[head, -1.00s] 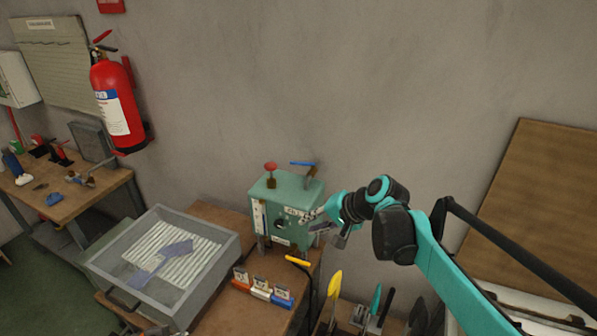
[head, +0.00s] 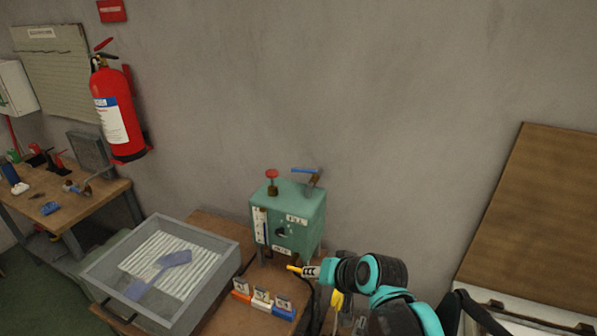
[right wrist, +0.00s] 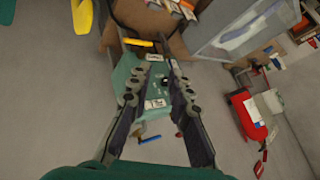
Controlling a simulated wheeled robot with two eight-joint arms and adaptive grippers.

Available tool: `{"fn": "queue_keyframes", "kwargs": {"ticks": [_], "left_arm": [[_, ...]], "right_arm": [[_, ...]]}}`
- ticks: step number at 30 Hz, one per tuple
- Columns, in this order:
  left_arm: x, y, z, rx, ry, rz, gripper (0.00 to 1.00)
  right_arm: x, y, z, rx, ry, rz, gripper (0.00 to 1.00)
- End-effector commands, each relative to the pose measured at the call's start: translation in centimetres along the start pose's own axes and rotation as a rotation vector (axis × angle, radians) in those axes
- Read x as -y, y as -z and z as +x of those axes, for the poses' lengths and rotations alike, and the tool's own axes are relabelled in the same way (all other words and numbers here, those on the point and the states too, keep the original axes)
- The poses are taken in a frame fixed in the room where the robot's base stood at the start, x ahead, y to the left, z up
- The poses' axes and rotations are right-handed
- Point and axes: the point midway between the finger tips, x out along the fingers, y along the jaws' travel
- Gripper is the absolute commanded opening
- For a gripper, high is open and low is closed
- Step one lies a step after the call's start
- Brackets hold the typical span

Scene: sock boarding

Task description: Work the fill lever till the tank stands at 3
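The green tank (head: 303,240) stands on the bench against the wall. A pale upright gauge strip (head: 260,225) is on its front left; its level is too small to read. A blue-handled lever (head: 305,170) and a red knob (head: 272,174) are on top. A yellow handle (head: 294,268) juts out low in front, partly covered by my right gripper (head: 312,271). In the right wrist view the tank (right wrist: 152,82) shows between the spread fingers of my right gripper (right wrist: 156,58), with the yellow handle (right wrist: 138,42) near their tips. Contact cannot be told. My left gripper is out of view.
A grey tray (head: 105,262) with a ribbed insert stands left of the tank. Several small coloured label blocks (head: 262,298) stand in front of it. A fire extinguisher (head: 118,115) hangs on the wall. The wall space above the tank is clear.

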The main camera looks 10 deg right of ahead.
Motion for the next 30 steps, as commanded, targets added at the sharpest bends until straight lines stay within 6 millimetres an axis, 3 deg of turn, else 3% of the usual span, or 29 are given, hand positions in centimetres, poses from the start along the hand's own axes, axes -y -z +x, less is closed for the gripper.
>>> {"fn": "queue_keyframes", "kwargs": {"ticks": [8, 11, 16, 21, 24, 30], "left_arm": [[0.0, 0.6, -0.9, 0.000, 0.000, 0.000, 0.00], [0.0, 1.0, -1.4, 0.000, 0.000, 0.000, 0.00], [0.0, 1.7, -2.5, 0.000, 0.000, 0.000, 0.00], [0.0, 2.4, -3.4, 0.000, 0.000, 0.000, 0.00], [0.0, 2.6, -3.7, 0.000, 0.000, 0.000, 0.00], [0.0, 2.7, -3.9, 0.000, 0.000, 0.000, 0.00]], "right_arm": [[2.7, 6.3, 2.2, -0.039, 0.135, 0.186, 0.19], [3.6, 9.6, 3.4, -0.055, 0.203, 0.283, 0.19], [4.4, 17.4, 6.5, -0.096, 0.371, 0.520, 0.19], [3.0, 24.5, 9.7, -0.136, 0.548, 0.758, 0.19], [1.9, 26.8, 10.8, -0.151, 0.620, 0.851, 0.19], [0.9, 28.6, 11.9, -0.160, 0.682, 0.928, 0.19]]}}
